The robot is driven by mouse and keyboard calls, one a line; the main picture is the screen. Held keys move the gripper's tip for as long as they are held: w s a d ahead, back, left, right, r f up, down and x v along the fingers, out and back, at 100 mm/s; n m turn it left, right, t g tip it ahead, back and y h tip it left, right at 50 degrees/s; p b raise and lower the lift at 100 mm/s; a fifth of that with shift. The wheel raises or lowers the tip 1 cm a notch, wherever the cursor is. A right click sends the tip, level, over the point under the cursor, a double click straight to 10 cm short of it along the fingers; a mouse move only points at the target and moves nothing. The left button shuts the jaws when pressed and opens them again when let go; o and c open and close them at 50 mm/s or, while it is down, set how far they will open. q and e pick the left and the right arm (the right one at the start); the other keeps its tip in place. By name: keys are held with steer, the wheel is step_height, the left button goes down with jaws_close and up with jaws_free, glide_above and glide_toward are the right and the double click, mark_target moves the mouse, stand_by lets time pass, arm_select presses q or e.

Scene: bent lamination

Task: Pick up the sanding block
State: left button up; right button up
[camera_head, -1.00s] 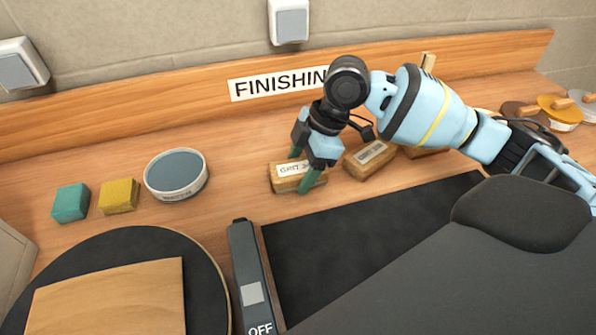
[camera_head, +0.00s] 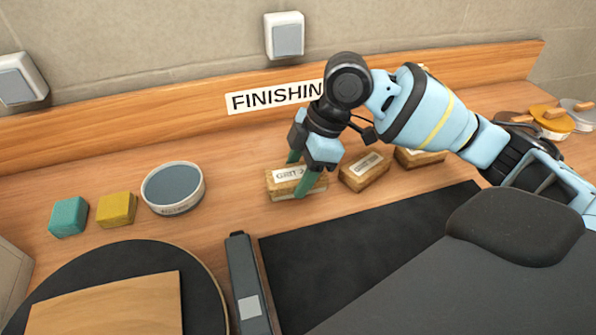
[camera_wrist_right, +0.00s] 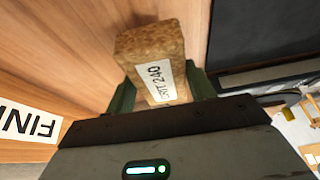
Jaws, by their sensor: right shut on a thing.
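The sanding block (camera_head: 283,184), a brown block with a white label starting "GRIT 2", is between the green fingers of my right gripper (camera_head: 301,173). The gripper is shut on it, and the block appears lifted slightly off the wooden bench. In the right wrist view the block (camera_wrist_right: 148,42) sits between both fingers, its label reading "GRIT 240". My left gripper is in neither view.
Two similar labelled blocks (camera_head: 363,171) (camera_head: 420,157) stand just right of it. A round tin (camera_head: 173,188), a yellow block (camera_head: 116,209) and a teal block (camera_head: 68,216) are to the left. A black mat (camera_head: 350,235) lies in front.

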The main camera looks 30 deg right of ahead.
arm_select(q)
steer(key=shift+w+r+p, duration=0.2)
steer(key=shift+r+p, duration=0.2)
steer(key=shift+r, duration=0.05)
arm_select(e)
steer(key=s+a, duration=0.1)
steer(key=s, duration=0.3)
steer(key=s+a+r, duration=0.1)
steer(key=s+a, duration=0.1)
steer(key=s, duration=0.3)
steer(key=s+a, duration=0.2)
steer(key=s, duration=0.2)
steer(key=shift+s+a+r, duration=0.15)
steer(key=shift+s, duration=0.05)
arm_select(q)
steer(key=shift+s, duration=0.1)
